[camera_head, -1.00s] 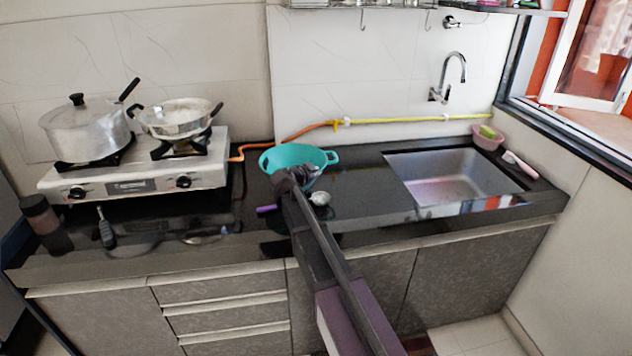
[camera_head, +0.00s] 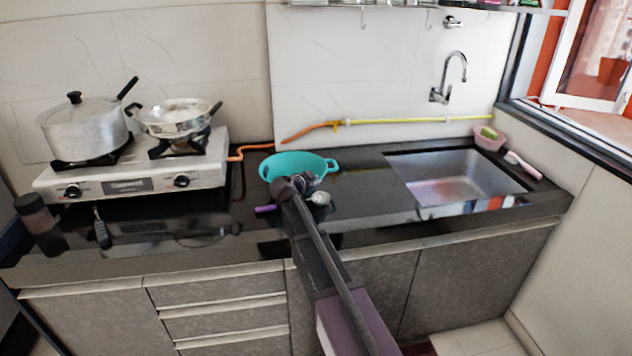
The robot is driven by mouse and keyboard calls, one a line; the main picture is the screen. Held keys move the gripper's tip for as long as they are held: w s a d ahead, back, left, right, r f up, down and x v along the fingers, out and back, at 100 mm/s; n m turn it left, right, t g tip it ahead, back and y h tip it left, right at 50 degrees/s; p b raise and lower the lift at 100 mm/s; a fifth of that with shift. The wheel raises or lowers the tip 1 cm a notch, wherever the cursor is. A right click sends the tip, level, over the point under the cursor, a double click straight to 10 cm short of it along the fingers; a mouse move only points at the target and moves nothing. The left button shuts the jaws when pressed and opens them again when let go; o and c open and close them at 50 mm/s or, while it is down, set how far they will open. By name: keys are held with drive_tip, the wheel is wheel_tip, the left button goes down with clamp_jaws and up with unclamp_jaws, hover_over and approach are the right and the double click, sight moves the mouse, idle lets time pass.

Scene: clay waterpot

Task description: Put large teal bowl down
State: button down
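The large teal bowl (camera_head: 292,162) is at the middle of the black counter, between the stove and the sink. It looks roughly level, its handle (camera_head: 333,164) pointing right, and appears to rest on the counter. My gripper (camera_head: 304,182) is at the bowl's near side and overlaps its front wall in the picture. The fingers are small and dark, so I cannot tell whether they touch the rim or are open or shut.
A stove (camera_head: 130,180) with a lidded pot (camera_head: 85,133) and a pan (camera_head: 175,122) stands left. A small metal cup (camera_head: 321,199) and a purple-handled item (camera_head: 266,209) lie near the bowl. The sink (camera_head: 455,178) is right; counter between is clear.

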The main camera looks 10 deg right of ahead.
drive_tip(key=shift+f, duration=0.2)
drive_tip(key=c, duration=0.8)
unclamp_jaws()
drive_tip(key=shift+r, duration=0.1)
drive_tip(key=shift+r, duration=0.1)
drive_tip(key=shift+s+r, duration=0.1)
drive_tip(key=p+v, duration=0.4)
drive_tip(key=v, duration=0.7)
drive_tip(key=shift+s+a, duration=0.3)
